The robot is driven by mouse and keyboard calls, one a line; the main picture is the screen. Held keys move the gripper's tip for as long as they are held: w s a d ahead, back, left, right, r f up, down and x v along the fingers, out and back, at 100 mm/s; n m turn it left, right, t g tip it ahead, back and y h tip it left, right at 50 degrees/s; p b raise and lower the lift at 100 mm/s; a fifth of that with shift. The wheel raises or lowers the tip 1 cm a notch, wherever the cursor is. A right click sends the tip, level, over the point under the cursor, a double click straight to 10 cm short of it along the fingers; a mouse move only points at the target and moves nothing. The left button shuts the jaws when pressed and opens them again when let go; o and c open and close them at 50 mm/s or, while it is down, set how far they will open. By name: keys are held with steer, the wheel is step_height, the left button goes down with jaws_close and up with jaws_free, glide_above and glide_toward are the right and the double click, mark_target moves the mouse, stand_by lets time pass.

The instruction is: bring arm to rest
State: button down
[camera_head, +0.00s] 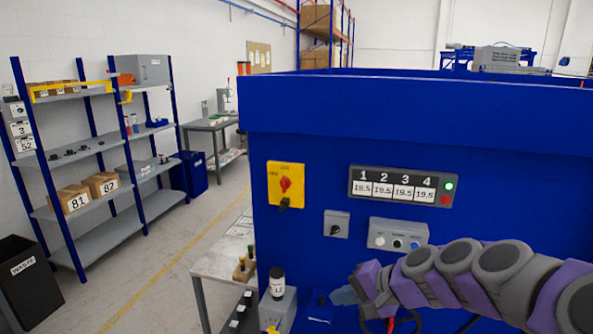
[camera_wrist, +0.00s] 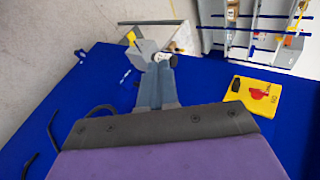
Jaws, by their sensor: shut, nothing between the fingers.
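My arm reaches in from the right in the head view, in front of the blue machine (camera_head: 400,110). My gripper (camera_head: 345,295) is at its left end, low before the machine's front panel. In the wrist view my gripper (camera_wrist: 160,65) points away from the camera, with its fingers together and nothing seen between them. A grey box with a dark round top (camera_head: 277,300) stands to the left of the gripper in the head view.
The machine front carries a yellow switch plate with a red knob (camera_head: 286,185), a numbered display (camera_head: 400,187) and a grey button box (camera_head: 397,235). Shelves (camera_head: 85,150) and a waste bin (camera_head: 28,282) stand left. The floor between (camera_head: 165,255) is clear.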

steer(key=s+a+f+n+g+h, duration=0.1)
steer(key=s+a+f+n+g, duration=0.1)
steer(key=s, duration=0.5)
steer(key=s+a+f+n+g+h, duration=0.2)
steer(key=s+a+n, duration=0.1)
steer(key=s, duration=0.5)
steer(key=s+d+f+n+g+h+b, duration=0.1)
steer(key=s+d+f+h, duration=0.1)
steer(key=s, duration=0.7)
steer(key=s+d+f+g+h+b, duration=0.1)
steer(key=s+d+f+g+h, duration=0.1)
steer(key=s+d, duration=0.4)
steer(key=s+f+h, duration=0.1)
steer(key=s, duration=0.2)
steer(key=shift+s+d+f+n+g, duration=0.3)
steer(key=shift+d+f+n, duration=0.1)
